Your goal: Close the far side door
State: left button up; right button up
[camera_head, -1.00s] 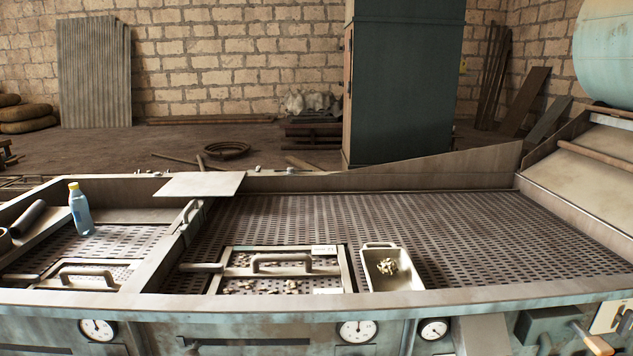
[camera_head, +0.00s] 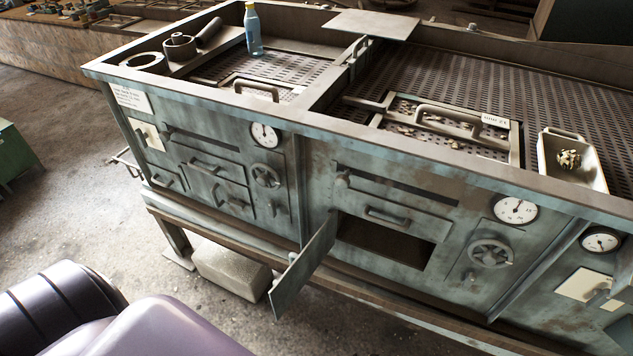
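An open metal door (camera_head: 303,265) stands out from the front face of the teal, rust-stained machine (camera_head: 400,165). It appears hinged at the left edge of a dark rectangular opening (camera_head: 385,240) and swings out toward me. Above the opening is a drawer front with a handle (camera_head: 387,215). To the left, other small panels with handles (camera_head: 217,180) look shut. Which door counts as the far side one, I cannot tell; this is the only open one I see. Neither of my grippers is in view; a purple-grey part, seemingly my own arm or body, fills the lower left.
On top are a blue bottle (camera_head: 252,29), two perforated beds, a lift-out screen (camera_head: 445,125) and a white tray of stones (camera_head: 571,161). Gauges (camera_head: 515,209) and a handwheel (camera_head: 490,253) protrude from the front. A stone block (camera_head: 232,272) lies below.

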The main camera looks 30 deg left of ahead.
aim_at(303, 264)
jog(key=j+z, duration=0.15)
jog(key=j, duration=0.35)
jog(key=j+z, duration=0.2)
jog(key=j, duration=0.3)
jog(key=k+j+z, duration=0.15)
jog(key=j, duration=0.35)
jog(key=j+z, duration=0.15)
jog(key=j, duration=0.35)
jog(key=k+j+z, duration=0.2)
jog(key=j, duration=0.25)
